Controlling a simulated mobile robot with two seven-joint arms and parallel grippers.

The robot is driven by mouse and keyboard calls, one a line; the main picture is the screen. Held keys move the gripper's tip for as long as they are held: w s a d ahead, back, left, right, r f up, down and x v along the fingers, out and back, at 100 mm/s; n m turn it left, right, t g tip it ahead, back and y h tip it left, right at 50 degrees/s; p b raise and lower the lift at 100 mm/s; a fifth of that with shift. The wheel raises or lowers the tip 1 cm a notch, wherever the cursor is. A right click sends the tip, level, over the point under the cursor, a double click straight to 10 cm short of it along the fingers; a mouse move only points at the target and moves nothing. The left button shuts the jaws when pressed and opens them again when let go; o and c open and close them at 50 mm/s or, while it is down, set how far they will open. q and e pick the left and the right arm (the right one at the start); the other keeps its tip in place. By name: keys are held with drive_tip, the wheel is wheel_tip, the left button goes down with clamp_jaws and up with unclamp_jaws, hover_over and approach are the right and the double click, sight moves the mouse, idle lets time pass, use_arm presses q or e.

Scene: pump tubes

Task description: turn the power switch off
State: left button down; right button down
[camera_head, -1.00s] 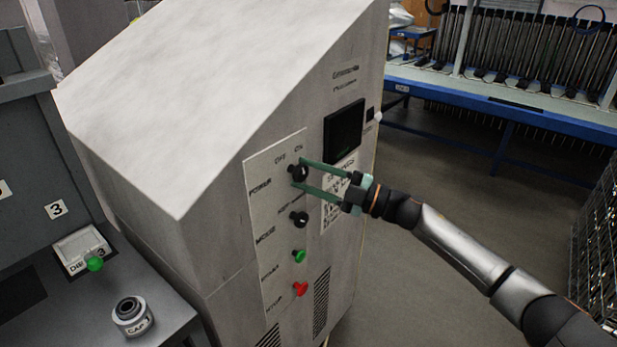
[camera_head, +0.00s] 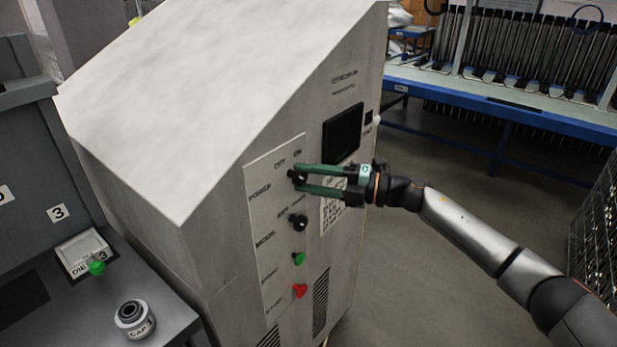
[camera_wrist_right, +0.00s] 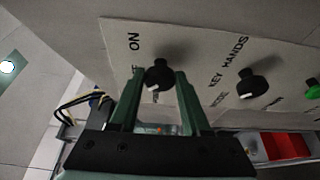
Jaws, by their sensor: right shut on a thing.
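The power switch is a black rotary knob (camera_head: 297,177) at the top of the white control panel (camera_head: 262,230) on the grey cabinet's front. The OFF and ON labels sit above it. My right gripper (camera_head: 303,178) is shut on the knob, its green fingers either side of it. In the right wrist view the knob (camera_wrist_right: 158,75) sits between the two finger tips, with a white mark on its lower side. The OFF label is mostly hidden behind a finger there. My left gripper is not in view.
Below the power knob are a black mode knob (camera_head: 298,222), a green button (camera_head: 299,258) and a red button (camera_head: 300,290). A dark screen (camera_head: 343,133) is above right. A grey bench with a ringed cap part (camera_head: 134,319) stands at left.

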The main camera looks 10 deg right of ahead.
idle(0.3)
drive_tip(key=shift+c, duration=1.9)
unclamp_jaws()
drive_tip(key=shift+s+d, duration=0.1)
drive_tip(key=shift+d, duration=0.05)
drive_tip(key=b+v, duration=0.2)
drive_tip(key=v, duration=1)
drive_tip(key=shift+s+d+r, duration=0.1)
